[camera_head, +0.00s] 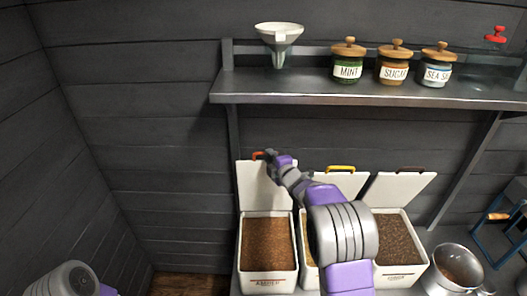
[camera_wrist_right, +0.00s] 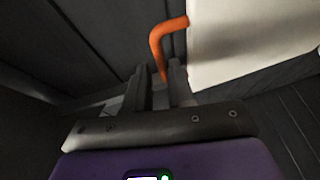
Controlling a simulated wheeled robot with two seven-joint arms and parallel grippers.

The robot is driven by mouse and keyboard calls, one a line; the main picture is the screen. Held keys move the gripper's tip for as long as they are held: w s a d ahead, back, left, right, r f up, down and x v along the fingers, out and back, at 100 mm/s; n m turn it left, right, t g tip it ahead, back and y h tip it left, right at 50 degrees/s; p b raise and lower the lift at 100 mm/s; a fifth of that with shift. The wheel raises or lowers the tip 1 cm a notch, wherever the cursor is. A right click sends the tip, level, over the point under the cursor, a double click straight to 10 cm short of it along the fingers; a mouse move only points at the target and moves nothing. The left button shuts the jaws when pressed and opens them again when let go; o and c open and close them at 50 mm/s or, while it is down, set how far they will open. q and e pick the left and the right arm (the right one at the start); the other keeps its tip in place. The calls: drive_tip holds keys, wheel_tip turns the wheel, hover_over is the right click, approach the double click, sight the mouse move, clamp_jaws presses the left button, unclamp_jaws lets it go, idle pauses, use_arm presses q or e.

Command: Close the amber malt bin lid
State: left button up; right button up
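The amber malt bin (camera_head: 268,282) is the leftmost white bin, full of reddish-brown grain, with a blurred label. Its white lid (camera_head: 250,188) stands open, tilted up at the back. The orange handle (camera_head: 257,155) is at the lid's top edge; the handle (camera_wrist_right: 158,42) and lid (camera_wrist_right: 240,40) also show in the wrist view. My right gripper (camera_head: 268,156) is at the handle. In the wrist view its fingers (camera_wrist_right: 160,75) are apart, with the handle's lower end between them; I cannot tell whether they touch it. My left gripper is out of view.
Two more open bins stand to the right, with a yellow-handled lid (camera_head: 341,169) and a dark-handled lid (camera_head: 400,187). A metal pot (camera_head: 446,270) is farther right. A shelf (camera_head: 370,88) with a funnel (camera_head: 279,38) and jars hangs above. Left of the bins is free.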

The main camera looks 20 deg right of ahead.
drive_tip(key=shift+x, duration=2.95)
drive_tip(key=shift+f, duration=0.15)
clamp_jaws()
